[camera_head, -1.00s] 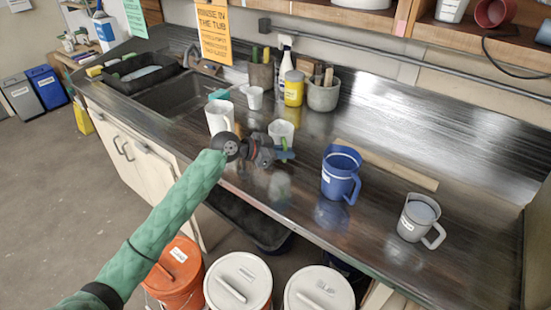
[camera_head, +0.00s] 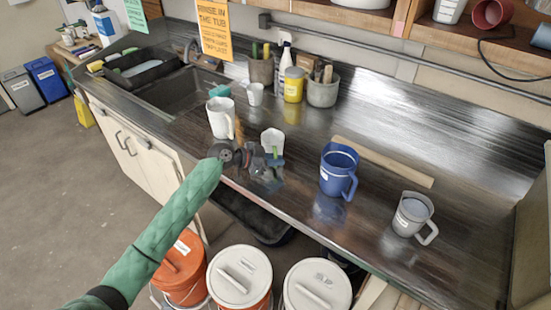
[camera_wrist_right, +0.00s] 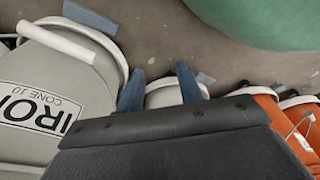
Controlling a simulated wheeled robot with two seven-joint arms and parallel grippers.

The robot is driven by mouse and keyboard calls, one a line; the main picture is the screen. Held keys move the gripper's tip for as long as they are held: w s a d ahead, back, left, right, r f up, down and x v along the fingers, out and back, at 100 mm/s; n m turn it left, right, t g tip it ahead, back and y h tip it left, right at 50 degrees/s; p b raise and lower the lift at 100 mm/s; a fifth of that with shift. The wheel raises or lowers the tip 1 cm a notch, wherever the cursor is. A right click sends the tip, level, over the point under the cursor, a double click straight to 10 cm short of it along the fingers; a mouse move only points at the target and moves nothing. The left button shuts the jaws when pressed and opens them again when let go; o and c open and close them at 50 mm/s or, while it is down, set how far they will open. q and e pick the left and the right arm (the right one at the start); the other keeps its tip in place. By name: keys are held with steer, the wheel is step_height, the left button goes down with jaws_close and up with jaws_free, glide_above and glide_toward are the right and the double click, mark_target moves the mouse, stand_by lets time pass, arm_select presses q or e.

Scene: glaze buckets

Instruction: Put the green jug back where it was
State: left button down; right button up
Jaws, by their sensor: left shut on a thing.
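My left gripper (camera_head: 262,166) is over the front part of the dark counter, shut on a small white vessel (camera_head: 271,138) with a green strip on its near side. The gripper hides the vessel's lower part, so I cannot tell if it touches the counter. No plainly green-bodied jug shows. A taller white jug (camera_head: 221,120) stands behind and left of the gripper. A blue jug (camera_head: 339,172) and a grey jug (camera_head: 412,215) stand to the right. My right gripper (camera_wrist_right: 160,88) is open, its blue fingertips apart above lidded buckets, with nothing visibly held.
The sink (camera_head: 185,90) is at the back left. A small white cup (camera_head: 255,94), a yellow container (camera_head: 293,85) and a grey tool pot (camera_head: 322,90) stand along the back. A wooden strip (camera_head: 385,162) lies behind the blue jug. Lidded buckets (camera_head: 240,275) stand below the front edge.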

arm_select(q)
steer(key=c, duration=1.9)
jaws_free()
steer(key=o, duration=0.4)
arm_select(e)
steer(key=shift+w, duration=0.15)
steer(key=shift+r, duration=0.1)
